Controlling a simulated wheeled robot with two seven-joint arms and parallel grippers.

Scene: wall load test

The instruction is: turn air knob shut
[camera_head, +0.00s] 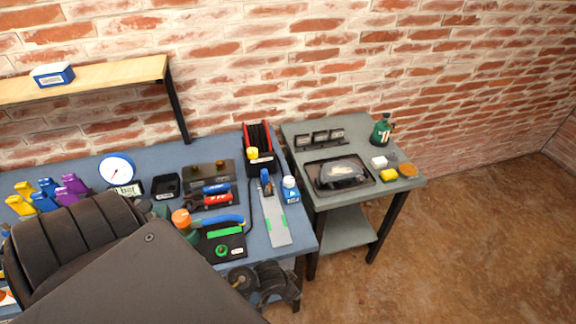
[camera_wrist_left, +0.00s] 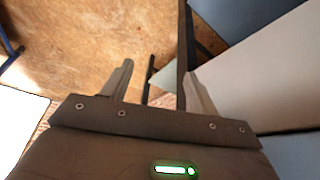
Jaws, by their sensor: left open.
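A small green round knob (camera_head: 222,250) sits on a black plate on the blue workbench. An orange round cap (camera_head: 181,218) stands left of it, beside a blue handle (camera_head: 222,220). I cannot tell for sure which of these is the air knob. A white dial gauge (camera_head: 117,170) stands at the back of the bench. In the left wrist view my left gripper (camera_wrist_left: 157,70) is open and empty, its two fingers apart over the brown floor. In the head view a large dark arm part of mine covers the lower left of the bench. My right gripper does not show.
The blue bench (camera_head: 300,232) holds several yellow, blue and purple clamps (camera_head: 45,195), a red-sided black rack (camera_head: 259,148) and a blue-capped bottle (camera_head: 290,188). Floor at right is clear.

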